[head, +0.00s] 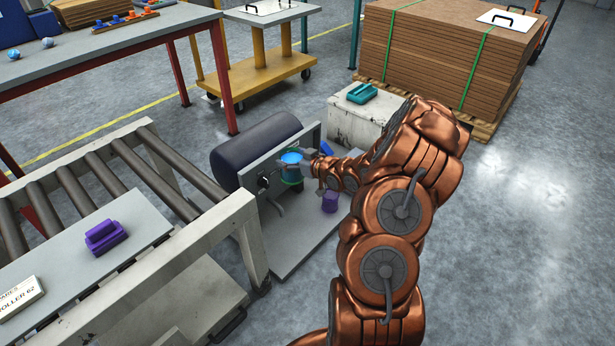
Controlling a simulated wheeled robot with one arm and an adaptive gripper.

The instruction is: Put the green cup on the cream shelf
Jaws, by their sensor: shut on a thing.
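A small cup-like thing (291,168), blue on top with a green edge lower down, is at my gripper in the head view, beside the upright grey plate of a low machine. It is the only cup with green that I can make out. My gripper (303,168) reaches in from the right and is shut on it; the fingertips are small and partly hidden. I cannot tell whether the cup touches the plate or the lever behind it. No shelf is clearly cream; a pale lower deck (190,290) lies under the roller conveyor.
A dark cylinder (255,145) lies behind the plate. A purple object (330,202) stands on the machine's base. A pale block (350,118) bears a teal object (361,93). The roller conveyor (245,215) is at left, stacked boards (445,50) behind. Floor at right is clear.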

